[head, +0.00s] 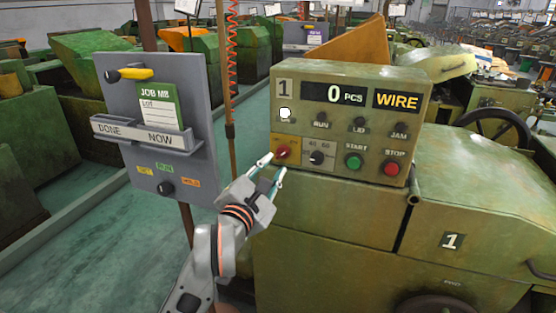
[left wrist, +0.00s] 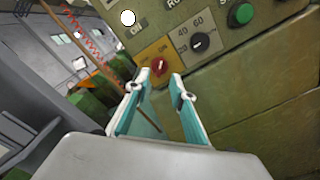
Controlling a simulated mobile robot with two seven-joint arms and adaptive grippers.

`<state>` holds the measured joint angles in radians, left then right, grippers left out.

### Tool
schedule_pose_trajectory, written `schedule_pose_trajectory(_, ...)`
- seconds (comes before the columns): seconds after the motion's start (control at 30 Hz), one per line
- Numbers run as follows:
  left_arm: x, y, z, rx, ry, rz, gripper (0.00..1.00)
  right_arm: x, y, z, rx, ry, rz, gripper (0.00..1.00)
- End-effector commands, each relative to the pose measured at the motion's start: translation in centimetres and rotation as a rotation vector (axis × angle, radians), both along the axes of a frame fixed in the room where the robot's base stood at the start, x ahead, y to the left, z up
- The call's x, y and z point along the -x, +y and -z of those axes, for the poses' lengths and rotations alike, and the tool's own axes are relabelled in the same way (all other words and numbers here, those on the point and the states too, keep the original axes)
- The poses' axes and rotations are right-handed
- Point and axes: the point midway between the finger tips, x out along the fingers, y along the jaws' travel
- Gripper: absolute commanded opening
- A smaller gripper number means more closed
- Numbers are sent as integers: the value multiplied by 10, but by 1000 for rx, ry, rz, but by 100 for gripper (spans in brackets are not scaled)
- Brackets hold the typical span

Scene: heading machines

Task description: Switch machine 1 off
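Machine 1 (head: 470,190) is a green machine with a control panel (head: 350,82) reading "1", "0 PCS" and "WIRE". A white lamp (head: 285,113) at the panel's left is lit. Below it a red rotary switch (head: 282,152) sits on a yellow plate; it also shows in the left wrist view (left wrist: 159,66), where "ON" is readable to its right. My left gripper (head: 273,166) is open and empty, its fingertips just below and in front of the red switch. In the left wrist view the gripper (left wrist: 156,84) points at the switch, apparently apart from it. My right gripper is out of view.
The panel also has a 40/60 selector (head: 316,158), a green START button (head: 353,162) and a red STOP button (head: 391,169). A grey job board (head: 190,85) on a post stands left of my arm. More green machines fill the background.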

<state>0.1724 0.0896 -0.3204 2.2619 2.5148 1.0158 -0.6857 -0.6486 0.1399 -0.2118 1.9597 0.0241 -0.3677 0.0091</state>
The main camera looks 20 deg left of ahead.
Motion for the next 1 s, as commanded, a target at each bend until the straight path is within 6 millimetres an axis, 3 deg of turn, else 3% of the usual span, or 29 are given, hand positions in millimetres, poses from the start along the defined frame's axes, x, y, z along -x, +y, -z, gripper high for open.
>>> schedule_pose_trajectory(0.3, -41, -1, 0, 0, 0, -1, 24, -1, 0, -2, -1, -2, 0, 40)
schedule_pose_trajectory(0.67, -47, -1, 0, -2, -1, -1, 24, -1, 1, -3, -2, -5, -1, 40)
schedule_pose_trajectory(0.77, -47, -1, 0, -2, -1, -1, 0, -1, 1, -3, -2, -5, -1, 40)
schedule_pose_trajectory(1.0, -46, -1, 0, 0, -1, -1, 0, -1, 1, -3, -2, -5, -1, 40)
